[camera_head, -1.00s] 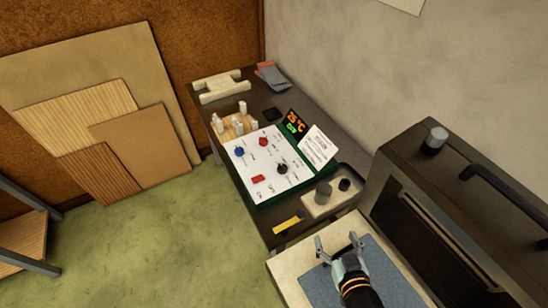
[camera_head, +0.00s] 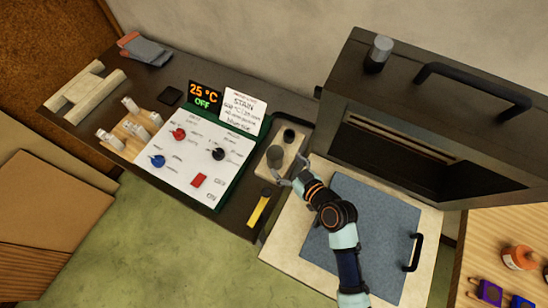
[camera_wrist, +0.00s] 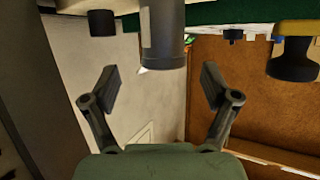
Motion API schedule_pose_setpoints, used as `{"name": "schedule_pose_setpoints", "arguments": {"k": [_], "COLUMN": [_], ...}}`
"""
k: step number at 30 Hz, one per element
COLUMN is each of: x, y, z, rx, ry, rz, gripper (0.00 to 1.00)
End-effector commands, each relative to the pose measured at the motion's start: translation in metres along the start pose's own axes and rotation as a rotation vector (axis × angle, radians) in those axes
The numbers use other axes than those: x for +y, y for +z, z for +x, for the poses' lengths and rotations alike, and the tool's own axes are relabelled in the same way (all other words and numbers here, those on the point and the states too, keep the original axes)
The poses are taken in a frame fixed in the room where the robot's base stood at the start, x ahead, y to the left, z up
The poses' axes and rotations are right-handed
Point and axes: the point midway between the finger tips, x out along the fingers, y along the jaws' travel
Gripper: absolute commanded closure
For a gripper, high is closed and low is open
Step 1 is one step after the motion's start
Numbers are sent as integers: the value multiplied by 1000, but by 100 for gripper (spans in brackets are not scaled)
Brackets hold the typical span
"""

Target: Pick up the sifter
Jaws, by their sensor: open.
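A grey cylinder (camera_head: 275,156), which looks like the sifter, stands upright on a pale tray (camera_head: 264,172) at the right end of the dark bench. In the wrist view the cylinder (camera_wrist: 163,35) shows at the top, between and beyond the two fingers. A small black round thing (camera_head: 289,135) stands beside it on the tray, and it also shows at the wrist view's upper left (camera_wrist: 101,22). My gripper (camera_head: 286,173) is open and empty, close to the cylinder on its near side. The wrist view shows its fingers (camera_wrist: 160,88) spread apart.
A green-edged control panel (camera_head: 187,162) with knobs lies left of the tray. A yellow-handled tool (camera_head: 259,208) lies in front. A dark oven (camera_head: 440,75) stands at the right, with a blue mat (camera_head: 360,200) before it. Orange and purple containers (camera_head: 518,257) are at far right.

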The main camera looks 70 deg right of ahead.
Motion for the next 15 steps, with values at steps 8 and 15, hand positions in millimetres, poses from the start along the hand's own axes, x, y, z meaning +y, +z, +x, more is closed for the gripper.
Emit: {"name": "schedule_pose_setpoints", "arguments": {"k": [8, 15], "x": [-2, -4], "y": [-1, 0], "z": [25, 63], "rx": [1, 1], "ry": [-3, -2], "rz": [-1, -1], "gripper": [14, 14]}}
